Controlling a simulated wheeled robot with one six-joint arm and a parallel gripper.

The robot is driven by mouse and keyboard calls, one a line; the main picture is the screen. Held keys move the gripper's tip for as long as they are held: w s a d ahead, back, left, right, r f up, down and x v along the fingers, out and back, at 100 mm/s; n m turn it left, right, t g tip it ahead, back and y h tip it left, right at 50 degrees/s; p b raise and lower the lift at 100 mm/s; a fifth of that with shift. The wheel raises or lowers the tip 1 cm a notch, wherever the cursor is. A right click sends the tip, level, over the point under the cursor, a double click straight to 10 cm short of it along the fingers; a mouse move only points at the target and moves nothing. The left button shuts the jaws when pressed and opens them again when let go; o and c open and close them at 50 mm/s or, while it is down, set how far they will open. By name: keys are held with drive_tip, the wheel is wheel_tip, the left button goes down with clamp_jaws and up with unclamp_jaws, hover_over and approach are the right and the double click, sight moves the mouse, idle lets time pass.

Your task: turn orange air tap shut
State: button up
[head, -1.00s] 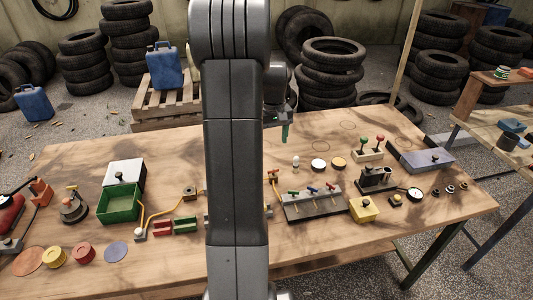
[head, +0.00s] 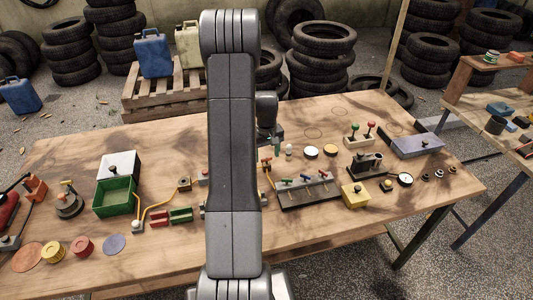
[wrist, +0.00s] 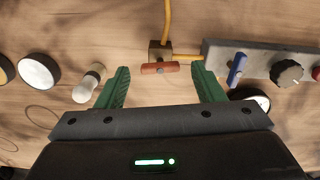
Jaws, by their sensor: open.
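The orange air tap (wrist: 160,68) shows in the wrist view as an orange bar handle on a small brass block (wrist: 159,48), with yellow hose on it. The handle lies roughly crosswise in that picture. My gripper (wrist: 160,70) is open, its two green fingers on either side of the handle in the picture, with a gap at each side. Height above the tap cannot be told. In the head view the tap (head: 266,165) is partly hidden by my arm, and my gripper's green tips (head: 276,150) show just beyond it.
A grey panel (wrist: 220,50) with a blue lever (wrist: 237,68) and black knob (wrist: 287,72) is close right of the tap in the wrist view. A white peg (wrist: 89,83) stands close left. The manifold with several levers (head: 310,190) is nearby on the workbench (head: 400,120).

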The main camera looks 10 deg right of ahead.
drive_tip(key=shift+f, duration=0.4)
drive_tip(key=shift+c, duration=0.4)
drive_tip(key=c, duration=0.9)
drive_tip(key=shift+f+m+b, duration=0.15)
drive_tip(key=shift+m+b, duration=0.25)
drive_tip(key=shift+b, duration=0.45)
drive_tip(key=shift+m, duration=0.4)
drive_tip(key=shift+r, duration=0.2)
drive_tip(key=o, duration=1)
